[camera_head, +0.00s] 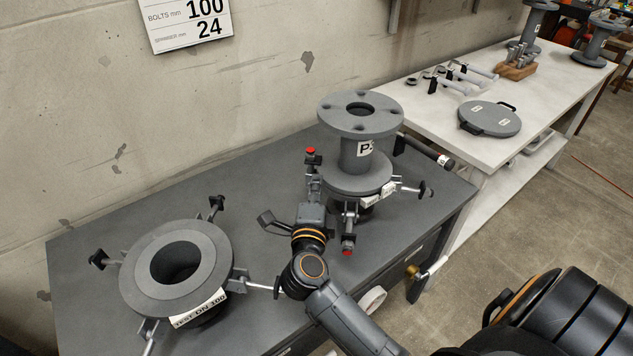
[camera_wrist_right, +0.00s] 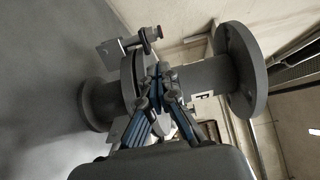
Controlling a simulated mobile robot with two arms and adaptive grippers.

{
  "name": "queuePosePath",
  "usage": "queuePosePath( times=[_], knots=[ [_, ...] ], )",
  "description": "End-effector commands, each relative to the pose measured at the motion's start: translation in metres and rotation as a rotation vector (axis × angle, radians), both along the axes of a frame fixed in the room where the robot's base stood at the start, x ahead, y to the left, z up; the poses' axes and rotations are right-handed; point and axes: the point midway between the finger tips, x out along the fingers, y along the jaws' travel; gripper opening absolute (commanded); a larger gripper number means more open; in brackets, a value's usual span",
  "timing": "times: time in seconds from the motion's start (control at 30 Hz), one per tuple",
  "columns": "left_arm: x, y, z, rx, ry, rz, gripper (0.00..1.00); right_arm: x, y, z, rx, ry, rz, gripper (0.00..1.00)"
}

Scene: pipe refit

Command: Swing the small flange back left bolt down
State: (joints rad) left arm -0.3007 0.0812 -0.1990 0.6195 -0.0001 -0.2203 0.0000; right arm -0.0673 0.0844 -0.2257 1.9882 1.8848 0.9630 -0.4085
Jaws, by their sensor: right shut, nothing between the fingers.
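The small flange stand (camera_head: 366,198) is on the dark bench and carries a grey flanged spool (camera_head: 360,150) marked with a P. The back left bolt (camera_head: 311,158), with a red tip and black nut, stands roughly upright at the flange's left side. My right gripper (camera_head: 316,188) is shut and empty, just below this bolt and beside the flange. In the right wrist view, its closed fingers (camera_wrist_right: 160,88) are close to the flange rim (camera_wrist_right: 131,80), and contact is unclear. A bolt with a knob (camera_wrist_right: 151,37) shows beyond them. My left gripper is out of view.
A larger flange stand (camera_head: 205,250) with splayed bolts is at the left of the bench. A white table (camera_head: 440,110) stands behind with a round cover (camera_head: 489,118).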

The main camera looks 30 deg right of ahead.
Motion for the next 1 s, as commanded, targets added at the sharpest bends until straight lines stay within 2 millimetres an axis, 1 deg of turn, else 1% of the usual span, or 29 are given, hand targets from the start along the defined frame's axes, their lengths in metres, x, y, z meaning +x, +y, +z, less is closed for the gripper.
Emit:
queuePosePath(
  times=[0.03, 0.2, 0.4, 0.57, 0.87, 1.0],
  knots=[
    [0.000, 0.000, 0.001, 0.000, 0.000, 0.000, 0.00, 0.008, -0.007, 0.002, -0.004, -0.002, -0.001, 0.00],
    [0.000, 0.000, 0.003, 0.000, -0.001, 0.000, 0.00, 0.033, -0.026, 0.002, -0.005, -0.001, -0.001, 0.00],
    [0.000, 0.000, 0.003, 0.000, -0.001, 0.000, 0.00, 0.053, -0.042, 0.000, -0.002, 0.000, -0.001, 0.00],
    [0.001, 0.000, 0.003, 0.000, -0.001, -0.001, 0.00, 0.059, -0.047, 0.000, -0.001, 0.000, -0.001, 0.00],
    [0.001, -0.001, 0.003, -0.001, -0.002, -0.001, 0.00, 0.059, -0.047, 0.000, -0.001, 0.000, 0.000, 0.00],
    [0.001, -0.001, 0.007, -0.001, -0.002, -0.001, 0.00, 0.059, -0.046, 0.002, -0.008, 0.008, 0.000, 0.00]
  ],
)
